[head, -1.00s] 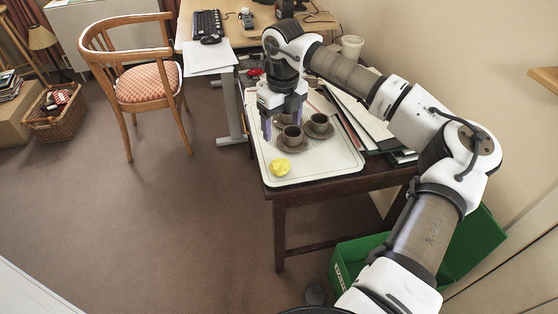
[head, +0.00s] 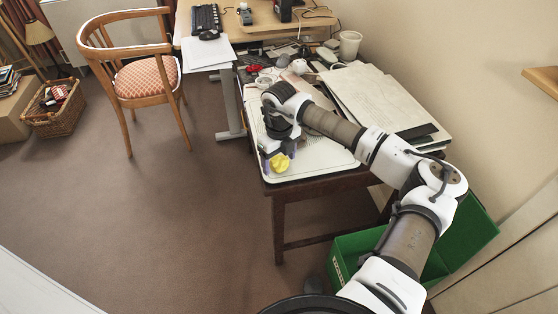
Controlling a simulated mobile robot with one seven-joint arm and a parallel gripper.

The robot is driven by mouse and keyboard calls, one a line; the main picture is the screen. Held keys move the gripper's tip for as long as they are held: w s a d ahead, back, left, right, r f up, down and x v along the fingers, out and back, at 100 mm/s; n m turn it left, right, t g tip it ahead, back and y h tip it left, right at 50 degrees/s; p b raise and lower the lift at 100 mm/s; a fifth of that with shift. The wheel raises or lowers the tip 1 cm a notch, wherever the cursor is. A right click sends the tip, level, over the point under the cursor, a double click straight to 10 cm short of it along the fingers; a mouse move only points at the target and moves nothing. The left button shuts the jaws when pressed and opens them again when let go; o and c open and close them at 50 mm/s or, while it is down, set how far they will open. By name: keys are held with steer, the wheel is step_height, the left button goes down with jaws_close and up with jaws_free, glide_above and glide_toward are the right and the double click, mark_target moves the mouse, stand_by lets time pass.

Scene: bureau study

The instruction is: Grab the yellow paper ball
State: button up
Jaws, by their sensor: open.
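The yellow paper ball (head: 280,163) is crumpled and lies on the white tray (head: 335,162), near its front left corner. My gripper (head: 279,160) is open and low over the tray, right at the ball. One finger shows at the ball's left and part of the other at its upper right. The ball seems to lie between or just in front of the fingers; I cannot tell which, nor whether they touch it.
The tray sits on a dark wooden table (head: 318,183). The two dark cups on saucers are now hidden behind my arm. Papers and folders (head: 385,100) lie at the right. A green crate (head: 350,250) stands on the floor below.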

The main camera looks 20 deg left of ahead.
steer(key=shift+f, duration=0.2)
steer(key=c, duration=1)
steer(key=shift+r, duration=0.15)
steer(key=shift+c, duration=0.2)
